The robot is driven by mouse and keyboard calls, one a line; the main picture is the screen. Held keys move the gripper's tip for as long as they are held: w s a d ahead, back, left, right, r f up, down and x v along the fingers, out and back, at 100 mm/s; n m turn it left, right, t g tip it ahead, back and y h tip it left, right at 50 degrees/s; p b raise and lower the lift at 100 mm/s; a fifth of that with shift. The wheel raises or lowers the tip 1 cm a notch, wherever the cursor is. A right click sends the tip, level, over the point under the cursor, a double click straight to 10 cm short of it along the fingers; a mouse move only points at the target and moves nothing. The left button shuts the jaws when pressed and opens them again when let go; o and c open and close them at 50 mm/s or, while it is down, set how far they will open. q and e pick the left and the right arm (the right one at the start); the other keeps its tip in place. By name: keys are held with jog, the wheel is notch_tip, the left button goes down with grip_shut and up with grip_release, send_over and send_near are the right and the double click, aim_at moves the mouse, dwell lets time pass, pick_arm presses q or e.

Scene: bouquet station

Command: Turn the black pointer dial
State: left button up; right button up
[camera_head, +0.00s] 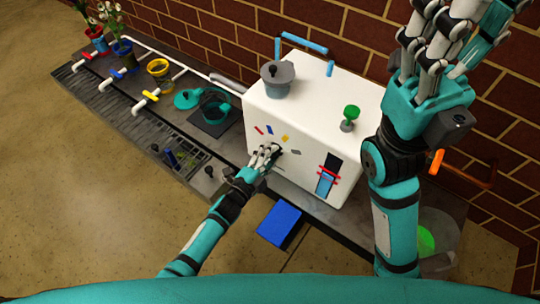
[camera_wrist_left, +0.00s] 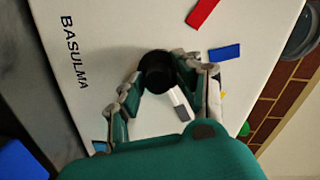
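The black pointer dial (camera_wrist_left: 157,72) is on the front face of a white machine (camera_head: 335,85). My left gripper (camera_head: 265,154) is at that face, and its hand hides most of the dial in the head view. In the left wrist view the two finger sets come together at the left and right sides of the dial and appear to touch it. A pale bar (camera_wrist_left: 180,104) shows beside the dial; I cannot tell whether it is the pointer. Red (camera_wrist_left: 202,13) and blue (camera_wrist_left: 225,53) marks lie around it. My right gripper (camera_head: 440,40) is raised, fingers spread, empty.
A grey pot-like part (camera_head: 278,80) and a green knob (camera_head: 350,115) are on top of the machine. A blue block (camera_head: 281,223) is at the front edge. Taps and vases stand at the left, along a brick wall. The floor in front is clear.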

pick_arm(q)
jog(key=shift+o, duration=0.6)
jog(key=shift+d+r, duration=0.1)
jog(key=v, duration=1.2)
jog(key=shift+r, duration=0.1)
